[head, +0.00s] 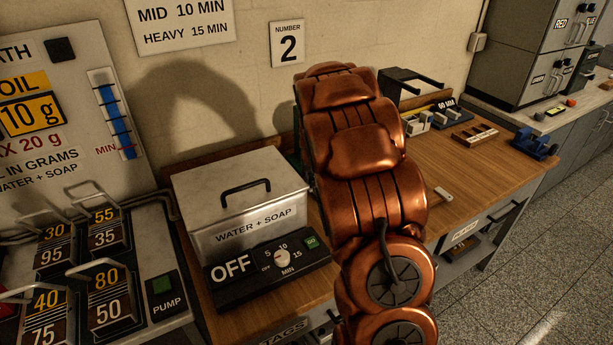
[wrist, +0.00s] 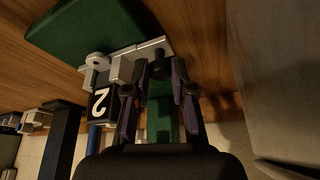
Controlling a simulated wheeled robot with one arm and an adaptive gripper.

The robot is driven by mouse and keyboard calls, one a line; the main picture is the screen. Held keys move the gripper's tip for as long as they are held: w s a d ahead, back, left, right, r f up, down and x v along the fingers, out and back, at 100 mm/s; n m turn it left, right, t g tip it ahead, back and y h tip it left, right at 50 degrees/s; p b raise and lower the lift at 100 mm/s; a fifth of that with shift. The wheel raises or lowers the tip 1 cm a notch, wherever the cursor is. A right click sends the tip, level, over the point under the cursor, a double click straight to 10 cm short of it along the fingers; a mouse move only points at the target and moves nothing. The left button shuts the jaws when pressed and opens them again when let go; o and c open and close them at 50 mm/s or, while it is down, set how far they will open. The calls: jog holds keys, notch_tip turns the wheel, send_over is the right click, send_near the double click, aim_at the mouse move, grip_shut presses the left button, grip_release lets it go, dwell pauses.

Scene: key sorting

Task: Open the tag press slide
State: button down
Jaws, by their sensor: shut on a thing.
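The tag press shows in the wrist view as a green body (wrist: 85,28) with a silvery metal slide (wrist: 125,66) at its edge. A black block with a white 2 (wrist: 101,103) sits beside the slide. My gripper (wrist: 159,68) has its dark fingertips close together at the slide's end, shut on a small dark part there. More green shows between the fingers. In the head view my copper arm hides the gripper and most of the press. How far the slide stands out is hard to tell.
The water and soap bath (head: 243,205) stands left of my arm, with its timer panel (head: 268,268) in front. A black frame (head: 412,80) and small fixtures stand behind the arm. A blue tool (head: 535,145) sits at the bench's right end. Bare wood (head: 465,172) lies right of the arm.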

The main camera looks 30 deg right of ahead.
jog(key=shift+s+r, duration=0.1)
jog(key=shift+s, duration=0.45)
jog(key=c, duration=1)
grip_release()
jog(key=shift+o, duration=0.2)
jog(key=v, duration=1.2)
jog(key=shift+s+a, duration=0.1)
